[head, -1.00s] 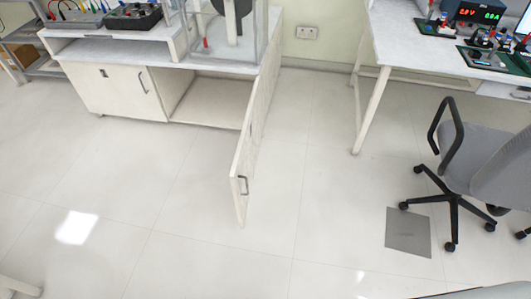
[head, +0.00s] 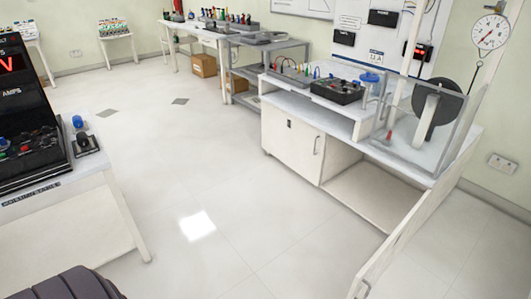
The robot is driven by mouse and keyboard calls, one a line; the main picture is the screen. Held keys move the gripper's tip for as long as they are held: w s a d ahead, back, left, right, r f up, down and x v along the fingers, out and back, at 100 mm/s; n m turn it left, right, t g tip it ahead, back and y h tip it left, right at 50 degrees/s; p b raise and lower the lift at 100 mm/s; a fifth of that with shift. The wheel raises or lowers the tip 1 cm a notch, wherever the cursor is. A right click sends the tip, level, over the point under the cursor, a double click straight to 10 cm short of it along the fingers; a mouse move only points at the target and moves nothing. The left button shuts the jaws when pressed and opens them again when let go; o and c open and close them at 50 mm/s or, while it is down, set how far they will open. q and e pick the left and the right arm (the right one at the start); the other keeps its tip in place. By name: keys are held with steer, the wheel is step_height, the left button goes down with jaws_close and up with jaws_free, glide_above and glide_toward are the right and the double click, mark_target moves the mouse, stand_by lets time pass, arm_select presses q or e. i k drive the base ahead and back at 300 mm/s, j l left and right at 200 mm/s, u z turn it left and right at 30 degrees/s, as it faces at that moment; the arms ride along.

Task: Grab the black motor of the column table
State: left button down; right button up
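No part that I can clearly name as the black motor shows. A small black device (head: 87,144) sits on the right edge of the white table (head: 75,205) at the left, with a blue-topped piece (head: 78,122) beside it; I cannot tell whether it is a motor. A black disc (head: 436,110) stands upright inside a clear case (head: 395,135) on the white bench at the right. Neither of my grippers is in view.
A white cabinet bench (head: 292,148) stands at the right, with its door (head: 405,240) open into the floor. A black meter panel (head: 25,105) is on the left table. A dark ribbed object (head: 65,286) is at bottom left. Floor between is clear.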

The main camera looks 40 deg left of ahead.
mark_target(84, 143)
steer(key=u, duration=2.45)
